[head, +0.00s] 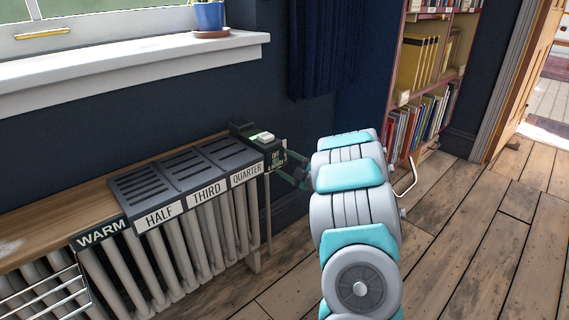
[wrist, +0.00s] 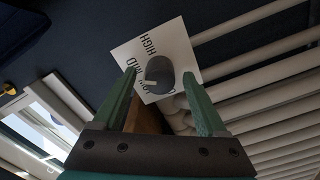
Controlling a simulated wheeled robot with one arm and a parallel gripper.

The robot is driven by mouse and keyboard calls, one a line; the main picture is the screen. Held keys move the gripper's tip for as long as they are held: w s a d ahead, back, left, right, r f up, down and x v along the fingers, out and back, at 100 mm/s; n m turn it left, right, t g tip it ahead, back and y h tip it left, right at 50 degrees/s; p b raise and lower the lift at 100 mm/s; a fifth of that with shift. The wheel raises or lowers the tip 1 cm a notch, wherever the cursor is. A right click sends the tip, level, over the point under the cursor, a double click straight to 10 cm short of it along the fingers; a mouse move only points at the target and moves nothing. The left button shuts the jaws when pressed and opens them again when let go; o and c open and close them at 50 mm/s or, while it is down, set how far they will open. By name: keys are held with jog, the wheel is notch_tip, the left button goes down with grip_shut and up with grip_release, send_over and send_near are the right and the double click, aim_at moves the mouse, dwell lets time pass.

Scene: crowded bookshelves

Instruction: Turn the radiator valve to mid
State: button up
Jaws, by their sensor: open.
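The radiator valve is a dark grey round knob (wrist: 160,74) on a white square plate (wrist: 178,43) in the wrist view. The plate reads HIGH and MID, with further lettering partly hidden. A pale mark on the knob's lower left edge seems to face the lettering below MID, though this is too small to be sure. My gripper (wrist: 158,78) is open, with one green finger on each side of the knob; I cannot tell whether they touch it. In the head view my gripper (head: 288,164) is at the radiator's right end, where the knob cannot be made out.
The white radiator (head: 205,235) stands under a wooden shelf (head: 60,216) with dark grilles labelled HALF, THIRD and QUARTER. A dark box (head: 243,130) sits at its right end. A bookshelf (head: 425,75) stands behind my arm. The wooden floor (head: 470,235) at right is clear.

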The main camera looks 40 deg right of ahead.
jog(key=s, duration=0.7)
jog(key=shift+s+d, duration=0.3)
jog(key=shift+s, duration=0.1)
